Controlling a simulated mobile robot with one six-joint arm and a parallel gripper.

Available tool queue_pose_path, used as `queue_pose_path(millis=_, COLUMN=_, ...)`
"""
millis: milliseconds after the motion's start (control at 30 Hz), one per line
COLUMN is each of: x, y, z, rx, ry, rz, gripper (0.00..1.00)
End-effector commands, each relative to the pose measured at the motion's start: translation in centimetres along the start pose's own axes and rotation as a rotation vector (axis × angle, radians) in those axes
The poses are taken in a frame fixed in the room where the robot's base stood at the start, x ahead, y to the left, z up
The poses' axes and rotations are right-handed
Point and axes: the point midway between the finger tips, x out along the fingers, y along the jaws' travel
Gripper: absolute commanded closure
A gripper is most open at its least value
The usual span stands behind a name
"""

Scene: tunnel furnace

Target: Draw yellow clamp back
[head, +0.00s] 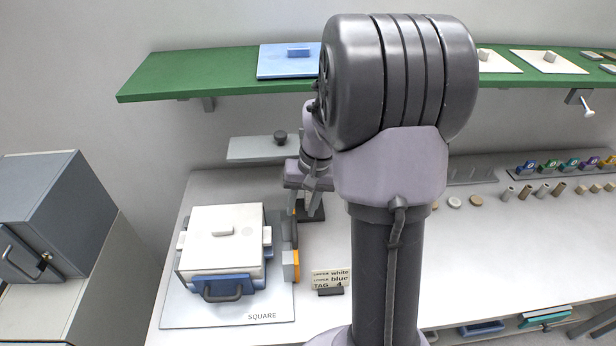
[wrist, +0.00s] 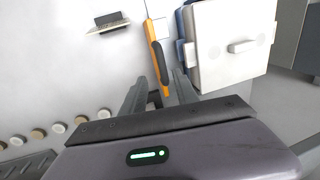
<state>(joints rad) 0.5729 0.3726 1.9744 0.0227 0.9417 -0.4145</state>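The yellow clamp is an orange-yellow bar with a black handle, seen in the wrist view (wrist: 152,32) beside the box. In the head view its orange block (head: 291,266) shows at the right side of the box. The box (head: 222,240) has a white upper part and a blue lower part with a dark handle. My gripper (wrist: 160,82) is open, with its fingers on either side of the clamp's near end and handle. A gap shows between the fingers and the handle; depth is hard to tell. In the head view my arm partly hides the gripper (head: 306,207).
The box stands on a grey plate (head: 190,310) marked SQUARE. A green shelf (head: 190,75) runs above. Small discs and cylinders (head: 525,192) line the right side. A grey cabinet (head: 60,215) is at left.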

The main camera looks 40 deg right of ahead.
Motion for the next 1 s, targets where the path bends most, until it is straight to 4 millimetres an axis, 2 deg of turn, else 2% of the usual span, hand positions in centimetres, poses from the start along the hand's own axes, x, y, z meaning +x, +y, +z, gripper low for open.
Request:
queue_pose_path(millis=33, x=-2.2, y=-0.1, z=-0.1, rx=0.0, ry=0.005, rz=-0.001, gripper=0.64)
queue_pose_path(millis=200, x=-7.4, y=-0.1, z=-0.1, rx=0.001, ry=0.005, rz=0.0, gripper=0.64)
queue_pose_path(millis=300, x=-9.6, y=-0.1, z=-0.1, rx=0.001, ry=0.003, rz=0.0, gripper=0.64)
queue_pose_path(millis=400, x=-10.9, y=0.0, z=0.0, rx=0.0, ry=0.001, rz=0.001, gripper=0.64)
queue_pose_path(millis=533, x=-11.5, y=0.0, z=0.0, rx=0.001, ry=0.0, rz=0.0, gripper=0.64)
queue_pose_path(millis=900, x=-11.4, y=0.0, z=0.0, rx=0.0, ry=0.0, rz=0.001, gripper=0.64)
queue_pose_path(millis=967, x=-11.3, y=-0.5, z=0.4, rx=-0.007, ry=0.008, rz=0.001, gripper=0.64)
queue_pose_path(millis=1000, x=-11.3, y=-1.6, z=1.2, rx=-0.019, ry=0.025, rz=0.001, gripper=0.64)
